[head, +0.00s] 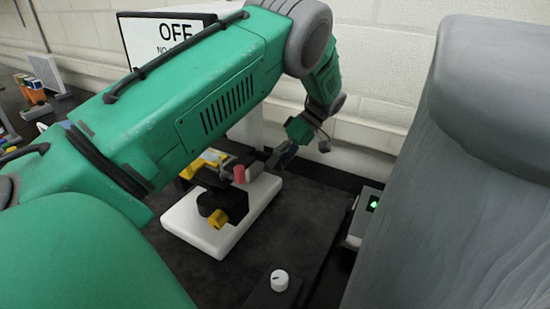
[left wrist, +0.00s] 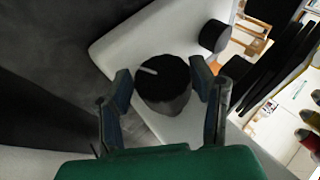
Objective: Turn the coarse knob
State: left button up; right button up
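A black knob (left wrist: 163,82) with a white line on its face and a greyish side fills the middle of the left wrist view. It sits over the white base (left wrist: 125,45); I take it as the coarse knob. My left gripper (left wrist: 160,72) is open, with one finger on either side of this knob and close to it; I cannot tell whether they touch. In the head view, my left gripper (head: 285,155) is at the far right side of the instrument with the white base (head: 196,232), and that knob is not clear there. My right gripper is not in view.
A smaller black knob (left wrist: 213,36) is near the right finger. The instrument has a yellow part (head: 218,218) and a red part (head: 239,174). A white dial (head: 279,280) stands in front, and a green-lit box (head: 373,203) at right. Dark table between is clear.

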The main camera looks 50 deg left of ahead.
pick_arm(q)
jog(key=shift+w+d, duration=0.2)
jog(key=shift+d, duration=0.1)
jog(key=shift+r, duration=0.2)
jog(key=v, duration=1.1)
jog(key=shift+w+d, duration=0.15)
jog(key=shift+w, duration=0.45)
